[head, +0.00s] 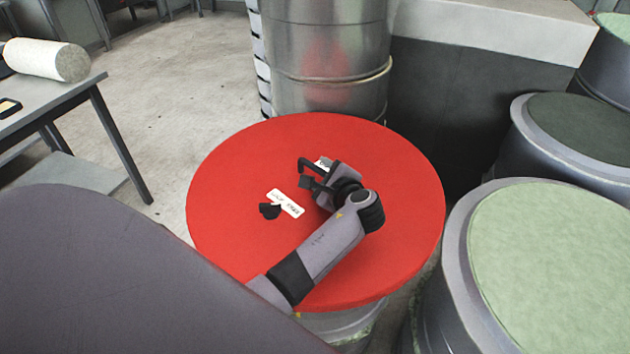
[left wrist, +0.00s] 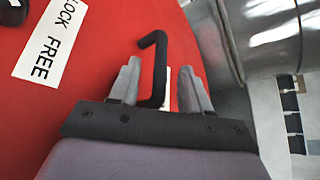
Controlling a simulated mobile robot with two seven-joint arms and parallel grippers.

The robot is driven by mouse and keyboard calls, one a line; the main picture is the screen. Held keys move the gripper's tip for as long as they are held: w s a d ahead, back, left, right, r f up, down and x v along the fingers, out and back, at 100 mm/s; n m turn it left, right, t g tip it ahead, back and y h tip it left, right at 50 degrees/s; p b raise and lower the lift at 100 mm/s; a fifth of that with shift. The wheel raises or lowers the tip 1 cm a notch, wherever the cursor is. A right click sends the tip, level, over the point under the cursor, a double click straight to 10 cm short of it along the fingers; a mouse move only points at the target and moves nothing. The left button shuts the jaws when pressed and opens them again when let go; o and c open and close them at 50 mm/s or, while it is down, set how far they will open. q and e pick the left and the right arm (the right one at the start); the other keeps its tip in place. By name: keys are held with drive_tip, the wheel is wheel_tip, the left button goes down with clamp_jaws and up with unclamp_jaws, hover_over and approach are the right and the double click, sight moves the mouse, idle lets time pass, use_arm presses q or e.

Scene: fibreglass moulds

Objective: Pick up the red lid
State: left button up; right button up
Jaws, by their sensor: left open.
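The red lid (head: 235,180) is a large round disc lying on top of a metal drum in the middle of the head view. It carries a white label, a small black knob (head: 269,211) and a black bent handle (head: 312,164). My left gripper (head: 304,176) is over the lid, close to the handle. In the left wrist view my left gripper (left wrist: 158,88) is open, and the black handle (left wrist: 156,60) stands between its two fingers. I cannot tell whether the fingers touch it. The red lid (left wrist: 100,50) fills the left of that view. My right gripper is not seen.
A tall metal drum (head: 330,60) stands just behind the lid. Drums with a green top (head: 550,260) and a dark top (head: 580,130) crowd the right. A table (head: 60,98) with a white roll (head: 45,60) is at left. Open concrete floor (head: 190,70) lies between.

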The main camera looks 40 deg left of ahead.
use_arm(q)
drive_tip(key=shift+x, duration=1.1)
clamp_jaws()
drive_tip(key=shift+s, duration=0.1)
idle(0.4)
drive_tip(key=shift+r, duration=0.15)
